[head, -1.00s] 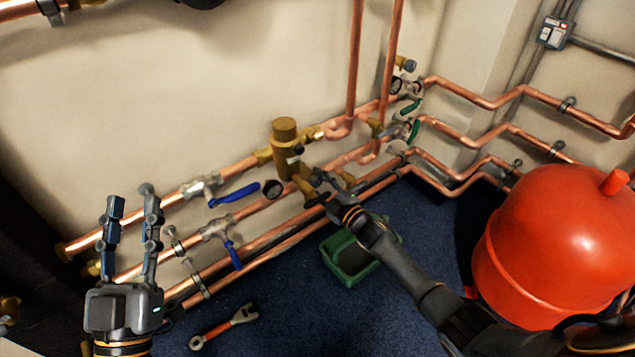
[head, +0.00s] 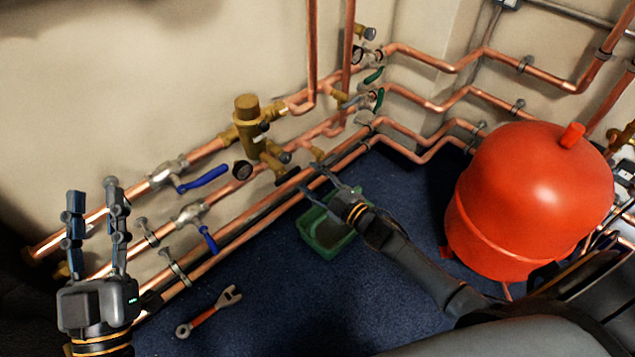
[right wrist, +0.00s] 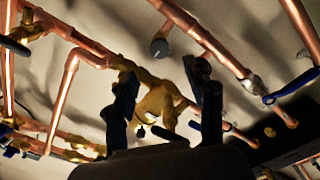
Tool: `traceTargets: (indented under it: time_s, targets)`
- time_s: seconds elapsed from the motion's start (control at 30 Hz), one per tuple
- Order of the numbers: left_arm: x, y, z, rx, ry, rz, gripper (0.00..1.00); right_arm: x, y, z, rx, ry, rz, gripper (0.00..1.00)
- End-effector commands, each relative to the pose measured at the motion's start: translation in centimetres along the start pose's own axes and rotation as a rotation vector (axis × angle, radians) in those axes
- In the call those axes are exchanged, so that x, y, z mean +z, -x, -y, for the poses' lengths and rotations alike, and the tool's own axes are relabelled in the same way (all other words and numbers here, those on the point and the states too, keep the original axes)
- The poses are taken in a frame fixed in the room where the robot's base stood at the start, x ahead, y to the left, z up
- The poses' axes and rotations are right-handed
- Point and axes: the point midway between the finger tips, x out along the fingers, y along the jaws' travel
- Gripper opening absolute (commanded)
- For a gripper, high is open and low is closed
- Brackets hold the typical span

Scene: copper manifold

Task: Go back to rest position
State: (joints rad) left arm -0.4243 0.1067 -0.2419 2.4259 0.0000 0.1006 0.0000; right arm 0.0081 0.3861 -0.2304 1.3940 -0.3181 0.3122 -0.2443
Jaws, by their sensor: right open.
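My left gripper (head: 94,195) is at the lower left of the head view. Its two fingers point up the picture, apart, with nothing between them, in front of the copper pipes. My right gripper (head: 318,184) is at the middle, over the green tray (head: 328,238) and beside the lowest pipes. In the right wrist view its fingers (right wrist: 168,90) stand apart. The brass mixing valve (head: 249,124) shows beyond the fingers in that view (right wrist: 157,105), and no object is visibly held.
A red tank (head: 530,195) stands at the right, near my right arm. Blue-handled valves (head: 203,179) and copper pipes (head: 220,255) line the wall. A wrench (head: 210,311) lies on the blue carpet (head: 290,300), which is clear around it.

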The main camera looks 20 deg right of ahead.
Motion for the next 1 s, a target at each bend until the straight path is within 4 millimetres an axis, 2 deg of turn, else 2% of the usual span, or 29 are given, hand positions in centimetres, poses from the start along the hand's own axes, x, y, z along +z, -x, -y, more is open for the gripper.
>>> traceTargets:
  time_s: [0.07, 0.2, 0.77, 0.87, 1.0]
  targets:
    - [0.0, 0.0, 0.0, 0.000, 0.000, 0.000, 0.35, 0.0, 0.9, 0.0, 0.000, 0.000, 0.000, 0.54]
    - [0.0, 0.0, 0.0, 0.000, 0.000, 0.000, 0.35, 0.0, 1.6, 0.0, 0.000, 0.000, -0.001, 0.54]
    - [0.0, 0.0, 0.0, 0.000, 0.000, 0.000, 0.35, 0.0, 1.7, 0.1, 0.000, -0.010, 0.012, 0.54]
    - [0.0, 0.0, 0.0, 0.000, 0.000, 0.000, 0.35, -0.1, 2.1, 0.6, -0.005, -0.056, 0.073, 0.54]
    - [0.0, 0.0, 0.0, 0.000, 0.000, 0.000, 0.35, -0.3, 4.0, 2.0, -0.029, -0.197, 0.263, 0.54]
